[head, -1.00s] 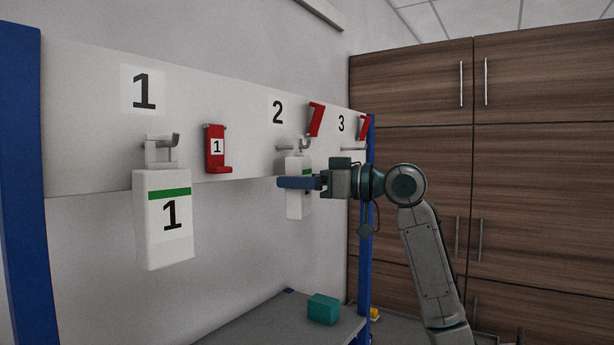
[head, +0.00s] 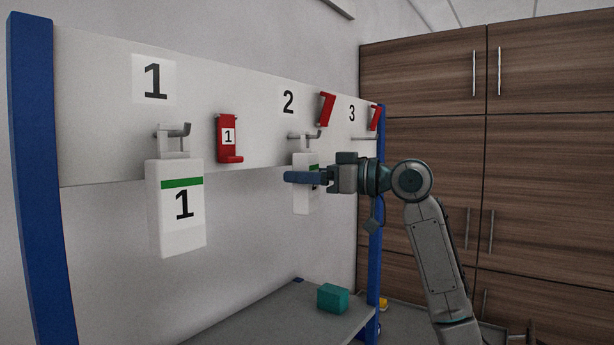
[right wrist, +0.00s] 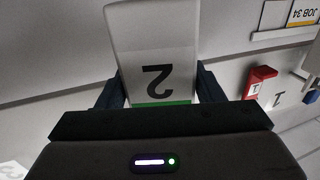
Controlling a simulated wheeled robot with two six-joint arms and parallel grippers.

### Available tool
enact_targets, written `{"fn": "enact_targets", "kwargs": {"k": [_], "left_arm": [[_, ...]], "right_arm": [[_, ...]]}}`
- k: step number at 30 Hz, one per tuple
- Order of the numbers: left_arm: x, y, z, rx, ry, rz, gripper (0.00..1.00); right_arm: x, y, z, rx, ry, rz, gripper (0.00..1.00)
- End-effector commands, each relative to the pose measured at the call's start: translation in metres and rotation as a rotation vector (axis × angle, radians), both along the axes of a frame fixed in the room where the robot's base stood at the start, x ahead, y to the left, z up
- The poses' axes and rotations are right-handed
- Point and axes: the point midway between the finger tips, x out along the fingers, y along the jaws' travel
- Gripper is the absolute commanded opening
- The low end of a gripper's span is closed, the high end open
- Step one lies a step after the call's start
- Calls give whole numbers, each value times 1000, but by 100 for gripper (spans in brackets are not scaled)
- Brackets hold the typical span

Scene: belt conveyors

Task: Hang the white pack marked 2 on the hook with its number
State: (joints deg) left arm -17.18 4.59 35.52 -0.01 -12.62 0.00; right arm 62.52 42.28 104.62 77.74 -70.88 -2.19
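The white pack marked 2 (head: 304,205) is upright just below the hook under the number 2 (head: 304,136). I cannot tell whether its hanger rests on that hook. My right gripper (head: 303,177) is level with the pack's upper part, and a finger covers part of its green band and number. In the right wrist view the pack (right wrist: 155,40) appears upside down, with a dark finger against each side edge; my right gripper (right wrist: 157,92) is shut on it. My left gripper is not in view.
Another white pack marked 1 (head: 176,225) hangs on the hook under number 1. A red holder marked 1 (head: 229,140) and red tags (head: 326,109) are on the white board (head: 105,120). A teal block (head: 332,298) lies on the grey shelf (head: 270,325) below. Blue posts (head: 40,190) flank the board.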

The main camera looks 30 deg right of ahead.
Motion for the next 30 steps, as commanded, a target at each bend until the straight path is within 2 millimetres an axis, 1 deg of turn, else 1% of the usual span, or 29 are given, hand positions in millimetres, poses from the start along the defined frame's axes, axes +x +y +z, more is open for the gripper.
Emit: {"fn": "enact_targets", "kwargs": {"k": [1,3,11,14,17,24,30], "left_arm": [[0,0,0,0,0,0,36],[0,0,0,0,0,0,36],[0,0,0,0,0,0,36],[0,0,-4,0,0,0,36],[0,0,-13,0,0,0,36],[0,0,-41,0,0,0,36],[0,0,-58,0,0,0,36]], "right_arm": [[0,0,0,0,0,0,72],[0,0,0,0,0,0,83],[0,0,0,0,0,0,83],[-3,-3,-2,-1,-1,-1,83],[-12,-10,-3,-2,-1,-4,83],[-48,-37,-6,-2,-2,-5,83],[-73,-57,-4,-2,-1,-3,83]]}}
